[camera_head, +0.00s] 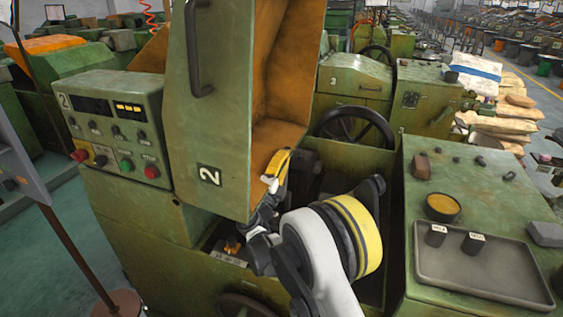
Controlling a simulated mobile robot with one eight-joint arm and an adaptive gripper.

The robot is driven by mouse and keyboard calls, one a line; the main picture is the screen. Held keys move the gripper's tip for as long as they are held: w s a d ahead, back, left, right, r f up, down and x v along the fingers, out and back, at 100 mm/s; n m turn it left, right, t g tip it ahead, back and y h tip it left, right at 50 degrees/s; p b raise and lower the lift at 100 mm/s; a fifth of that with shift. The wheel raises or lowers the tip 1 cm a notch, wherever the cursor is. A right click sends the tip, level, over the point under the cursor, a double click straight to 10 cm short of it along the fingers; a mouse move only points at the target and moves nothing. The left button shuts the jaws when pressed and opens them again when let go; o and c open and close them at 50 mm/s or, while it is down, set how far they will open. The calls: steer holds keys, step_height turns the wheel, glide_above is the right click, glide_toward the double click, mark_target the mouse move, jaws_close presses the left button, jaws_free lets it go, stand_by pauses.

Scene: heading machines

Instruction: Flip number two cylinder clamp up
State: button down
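The green machine marked 2 (125,138) stands at the left with its tall cover (225,120) raised, showing an orange inside. In the opening below the cover, a small orange part (232,246) sits by a pale marked plate (229,259). I cannot tell whether this is the number two cylinder clamp or how it is set. My white arm with a yellow band reaches into the opening from below. Dark parts at its far end lie by the cover's lower edge. My gripper's fingers cannot be made out clearly, and the arm hides much of the opening.
The raised cover edge is close to my arm. At right, a green top holds a grey tray (480,285) with two dark cylinders and a round cup (442,207). A black handwheel (355,127) and machine 3 (355,85) stand behind.

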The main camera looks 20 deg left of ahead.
steer(key=shift+w, duration=0.25)
steer(key=shift+s, duration=0.1)
stand_by(0.3)
